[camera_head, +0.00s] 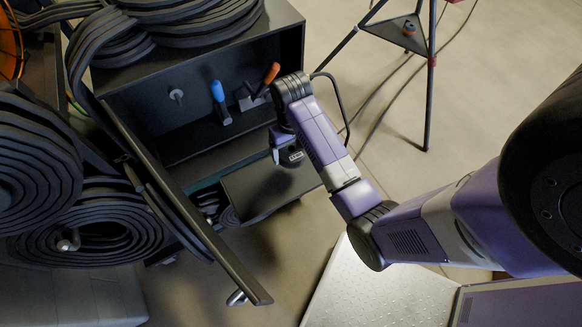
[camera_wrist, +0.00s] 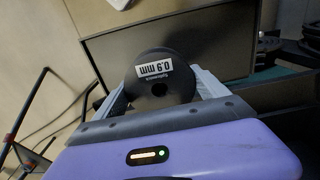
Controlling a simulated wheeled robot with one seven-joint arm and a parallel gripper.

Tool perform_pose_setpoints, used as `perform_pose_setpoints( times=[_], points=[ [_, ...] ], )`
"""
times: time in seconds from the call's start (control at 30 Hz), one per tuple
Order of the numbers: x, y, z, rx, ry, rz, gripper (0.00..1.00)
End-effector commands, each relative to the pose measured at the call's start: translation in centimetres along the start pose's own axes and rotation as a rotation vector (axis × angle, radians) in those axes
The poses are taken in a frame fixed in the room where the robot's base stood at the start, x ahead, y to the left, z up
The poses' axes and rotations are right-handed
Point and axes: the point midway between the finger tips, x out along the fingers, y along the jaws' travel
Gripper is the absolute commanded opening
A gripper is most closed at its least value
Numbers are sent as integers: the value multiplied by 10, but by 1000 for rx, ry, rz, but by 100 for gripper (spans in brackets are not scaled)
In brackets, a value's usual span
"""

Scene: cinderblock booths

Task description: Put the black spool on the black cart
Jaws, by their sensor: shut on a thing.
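The black spool (camera_wrist: 150,92) is a dark round disc with a centre hole and a white label reading "0.9 mm". In the wrist view it sits between the two grey fingers of my gripper (camera_wrist: 160,86), which is shut on it. In the head view my gripper (camera_head: 284,150) holds the spool (camera_head: 291,159) above a flat dark panel (camera_head: 262,192); the gap is hard to judge. The black cart (camera_head: 290,35) appears to be the large black open-fronted unit beside and behind my gripper. Whether the flat panel belongs to it, I cannot tell.
A blue-handled tool (camera_head: 218,92) and an orange-handled tool (camera_head: 270,74) are in the cart's open front. Coiled black cables (camera_head: 30,160) fill the left. A slanting black bar (camera_head: 190,215) crosses in front.

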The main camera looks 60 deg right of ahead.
Motion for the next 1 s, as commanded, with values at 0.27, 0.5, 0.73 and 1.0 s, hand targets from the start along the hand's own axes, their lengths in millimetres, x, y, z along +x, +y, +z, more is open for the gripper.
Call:
perform_pose_setpoints(
  times=[0.27,0.5,0.73,1.0],
  points=[
    [56,0,0,0,0,0,41],
    [76,0,0,0,0,0,41],
    [102,0,0,0,0,0,41],
    [104,0,-1,0,2,0,41]
  ],
)
